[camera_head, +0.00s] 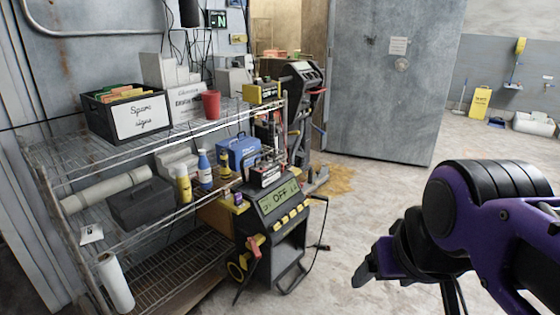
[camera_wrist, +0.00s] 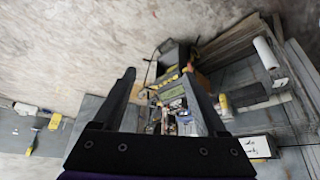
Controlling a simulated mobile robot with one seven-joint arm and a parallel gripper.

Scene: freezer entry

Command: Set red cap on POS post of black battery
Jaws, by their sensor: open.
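A dark battery-like box (camera_head: 264,172) with a pale front sits on top of the charger whose screen reads OFF (camera_head: 280,198). Its posts are too small to read. I cannot tell which of these bits, if any, is the red cap. My gripper (camera_head: 366,270) is at the lower right in the head view, well apart from both boxes. In the wrist view my gripper (camera_wrist: 160,78) is open, with nothing between its fingers.
A wire shelf rack (camera_head: 110,160) fills the left, holding a spare signs bin (camera_head: 128,112), a red cup (camera_head: 211,104), spray bottles and a blue box (camera_head: 238,153). A taller machine (camera_head: 300,100) stands behind. A grey door (camera_head: 385,80) is at the back. Floor right of the charger is open.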

